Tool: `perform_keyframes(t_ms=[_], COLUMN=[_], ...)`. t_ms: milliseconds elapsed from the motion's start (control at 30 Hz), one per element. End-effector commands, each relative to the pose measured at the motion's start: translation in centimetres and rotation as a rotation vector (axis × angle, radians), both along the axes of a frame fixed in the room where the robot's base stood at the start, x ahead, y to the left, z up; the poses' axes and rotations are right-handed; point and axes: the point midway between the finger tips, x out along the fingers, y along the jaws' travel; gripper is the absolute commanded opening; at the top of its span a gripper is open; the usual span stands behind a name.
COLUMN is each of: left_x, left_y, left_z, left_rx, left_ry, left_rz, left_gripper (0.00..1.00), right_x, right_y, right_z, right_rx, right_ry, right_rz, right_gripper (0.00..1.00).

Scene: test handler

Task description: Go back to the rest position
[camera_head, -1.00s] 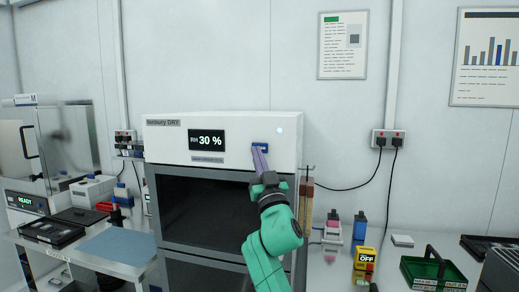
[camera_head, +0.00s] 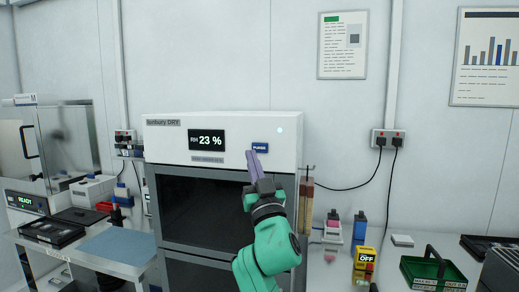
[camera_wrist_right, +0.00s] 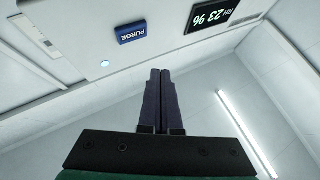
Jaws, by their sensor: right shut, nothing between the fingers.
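My right gripper (camera_head: 254,161) is shut and empty, its purple fingers pointing up in front of the dry cabinet (camera_head: 223,122). Its fingertips are just below and left of the blue PURGE button (camera_head: 260,147). In the right wrist view the two fingers (camera_wrist_right: 159,72) lie together, and the button (camera_wrist_right: 131,32) shows apart from them, to the upper left. The cabinet's display (camera_head: 207,140) reads RH 23 %; it also shows in the wrist view (camera_wrist_right: 212,14). My left gripper is not in view.
A metal bench (camera_head: 135,271) with a blue mat (camera_head: 116,245) and black trays stands at the left. At the right are small bottles, a yellow box (camera_head: 364,260) marked OFF and a green carrier (camera_head: 425,271). The wall above the cabinet is clear.

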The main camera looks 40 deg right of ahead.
Motion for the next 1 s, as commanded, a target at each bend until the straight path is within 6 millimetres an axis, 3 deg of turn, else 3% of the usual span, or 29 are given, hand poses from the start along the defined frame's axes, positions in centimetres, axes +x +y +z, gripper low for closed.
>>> perform_keyframes(t_ms=[667,767,867,1000], left_x=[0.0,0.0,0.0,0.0], left_y=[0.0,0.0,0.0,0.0], left_z=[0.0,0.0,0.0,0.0], left_rx=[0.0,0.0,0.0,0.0], left_ry=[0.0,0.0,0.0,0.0], left_rz=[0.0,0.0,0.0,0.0], left_gripper=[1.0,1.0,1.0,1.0], right_x=[0.6,3.2,7.2,10.9], right_y=[0.0,0.0,0.2,1.1], right_z=[-0.6,-4.2,-11.5,-24.2], right_rx=[0.001,0.01,0.026,0.049], right_ry=[0.017,0.109,0.278,0.539], right_rz=[0.003,0.018,0.047,0.095], right_gripper=[0.0,0.0,0.0,0.0])
